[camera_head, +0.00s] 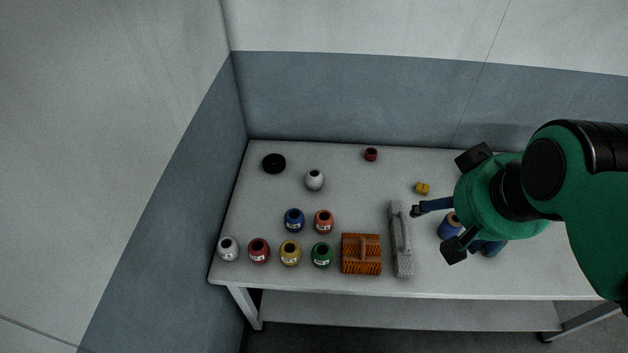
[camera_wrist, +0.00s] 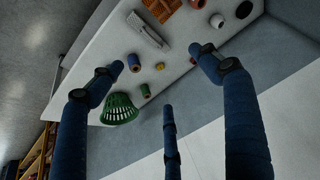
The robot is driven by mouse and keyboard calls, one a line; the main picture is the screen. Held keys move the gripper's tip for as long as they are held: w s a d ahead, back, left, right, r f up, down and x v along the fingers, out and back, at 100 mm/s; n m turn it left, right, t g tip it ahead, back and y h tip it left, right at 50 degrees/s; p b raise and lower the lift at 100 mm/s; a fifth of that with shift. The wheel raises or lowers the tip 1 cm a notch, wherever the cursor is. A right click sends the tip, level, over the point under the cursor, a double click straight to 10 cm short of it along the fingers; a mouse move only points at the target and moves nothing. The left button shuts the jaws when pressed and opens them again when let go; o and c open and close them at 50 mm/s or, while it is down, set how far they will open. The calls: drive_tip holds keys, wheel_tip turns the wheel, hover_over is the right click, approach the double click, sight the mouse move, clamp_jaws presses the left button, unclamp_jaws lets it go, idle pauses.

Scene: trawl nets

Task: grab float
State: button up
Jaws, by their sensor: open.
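Several rounded, barrel-like pieces with dark holes on top stand on the table; which one is the float I cannot tell for certain. They include a white one (camera_head: 314,180), a blue one (camera_head: 294,220), an orange-red one (camera_head: 324,221), a yellow one (camera_head: 290,253) and a green one (camera_head: 321,254). A long grey block with a handle (camera_head: 402,240) lies right of them and also shows in the wrist view (camera_wrist: 147,30). My gripper (camera_head: 440,212) is open and empty, above the table's right part. Its fingers are spread wide in the wrist view (camera_wrist: 165,70).
An orange brush-like block (camera_head: 361,254) lies left of the grey block. A blue spool (camera_head: 449,228) and a small yellow piece (camera_head: 422,188) are near my gripper. A green basket (camera_wrist: 118,110) stands at the table's far end.

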drive_tip(key=w+a+g, duration=0.1)
drive_tip(key=w+a, duration=0.3)
drive_tip(key=w, duration=1.1)
drive_tip(key=m+g+b, duration=0.3)
drive_tip(key=g, duration=0.1)
hover_over(314, 172)
drive_tip(key=s, duration=0.2)
wheel_tip(314, 172, down, 36)
drive_tip(key=shift+w, duration=0.1)
drive_tip(key=shift+f+b, duration=0.65)
drive_tip(key=shift+f, duration=3.6)
drive_tip(key=shift+d+f, duration=0.1)
drive_tip(key=shift+f, duration=0.05)
